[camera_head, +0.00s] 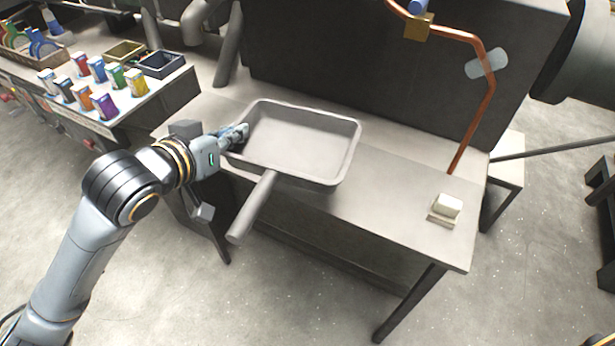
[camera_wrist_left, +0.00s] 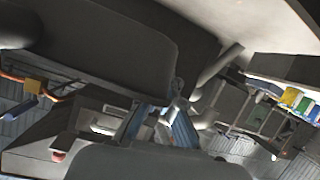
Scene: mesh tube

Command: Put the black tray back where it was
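The tray (camera_head: 300,137) is wide and shallow with a raised rim; it looks grey in the head view and dark in the left wrist view (camera_wrist_left: 130,45). It is over the left part of the workbench; I cannot tell whether it touches the top. My left gripper (camera_head: 238,134) is at the tray's left rim, its blue fingers closed together on the edge. In the left wrist view the fingers (camera_wrist_left: 174,95) converge at the tray's edge. A grey cylinder (camera_head: 252,207) sticks out from under the tray's front. My right gripper is not in view.
The workbench (camera_head: 400,205) is bare right of the tray, except a small white block (camera_head: 446,207). A copper pipe (camera_head: 482,100) rises behind. A side table at left holds several coloured boxes (camera_head: 105,105), an olive bin (camera_head: 124,52) and a small dark bin (camera_head: 161,64).

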